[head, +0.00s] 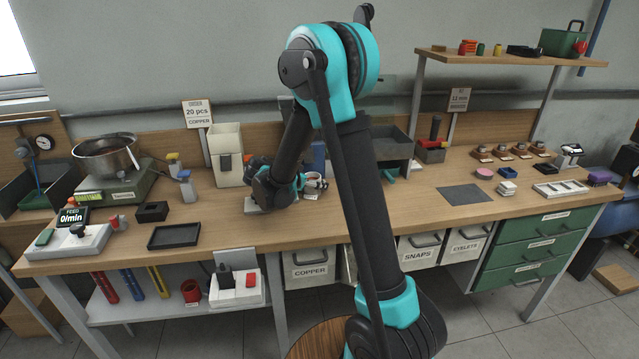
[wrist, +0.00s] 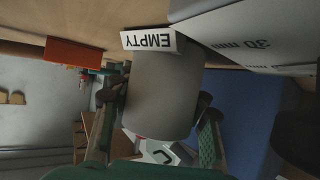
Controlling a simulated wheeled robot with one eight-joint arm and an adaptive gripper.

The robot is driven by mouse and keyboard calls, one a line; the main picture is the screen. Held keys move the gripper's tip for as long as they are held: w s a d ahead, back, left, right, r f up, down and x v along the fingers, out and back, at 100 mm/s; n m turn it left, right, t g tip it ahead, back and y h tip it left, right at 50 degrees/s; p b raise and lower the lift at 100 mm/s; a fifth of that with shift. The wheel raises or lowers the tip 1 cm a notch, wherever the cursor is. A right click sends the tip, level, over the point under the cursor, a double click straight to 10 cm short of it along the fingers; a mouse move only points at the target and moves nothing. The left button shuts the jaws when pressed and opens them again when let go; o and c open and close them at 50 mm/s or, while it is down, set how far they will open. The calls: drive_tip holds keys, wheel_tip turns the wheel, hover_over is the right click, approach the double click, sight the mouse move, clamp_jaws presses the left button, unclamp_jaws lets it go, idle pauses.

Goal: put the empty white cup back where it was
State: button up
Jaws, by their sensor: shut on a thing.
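The white cup (wrist: 160,95) looks greyish in the wrist view and fills the middle, between the two fingers of my gripper (wrist: 158,118). The fingers are shut on its sides. A white card reading EMPTY (wrist: 153,41) shows upside down at the end of the cup nearest the wooden bench. I cannot tell whether the cup touches the bench, and its inside is hidden. In the head view my gripper (head: 305,184) is low over the middle of the bench (head: 350,210), and my arm hides part of that area.
A grey box marked 30 mm (wrist: 245,35) and a blue thing (wrist: 230,105) stand close by the cup. An orange-red block (wrist: 73,53) lies on the other side. A tall cream bin (head: 227,150) and a black tray (head: 174,236) stand left of my gripper.

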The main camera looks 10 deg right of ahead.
drive_tip(key=o, duration=1.4)
drive_tip(key=shift+f, duration=0.1)
drive_tip(key=v, duration=1.2)
